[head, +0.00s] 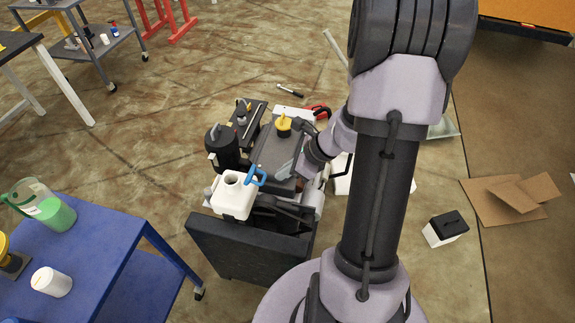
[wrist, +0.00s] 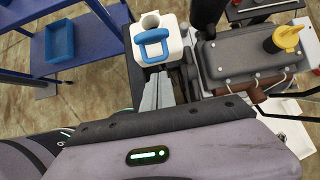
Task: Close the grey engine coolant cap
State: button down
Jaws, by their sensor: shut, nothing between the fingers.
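A white tank (head: 232,200) stands at the front of the light tower's engine, with a round open neck on top. A blue looped cap (head: 256,176) is beside that neck; it also shows in the wrist view (wrist: 153,46), tilted on the tank (wrist: 175,40). A black cylinder (head: 222,155) behind the tank has a greyish handle-like top (head: 215,132); I cannot tell whether this is the grey coolant cap.
A yellow cap (head: 283,124) tops the dark engine block (head: 277,150). A dark panel (head: 250,248) is in front of the tank. A blue table (head: 95,245) with containers stands left. A black-lidded white box (head: 445,229) is on the floor right.

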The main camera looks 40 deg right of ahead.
jog(key=w+a, duration=0.2)
jog(key=w, duration=0.1)
jog(key=w+a+b, duration=0.1)
jog(key=shift+w+a+f, duration=0.15)
jog(key=shift+f, duration=0.1)
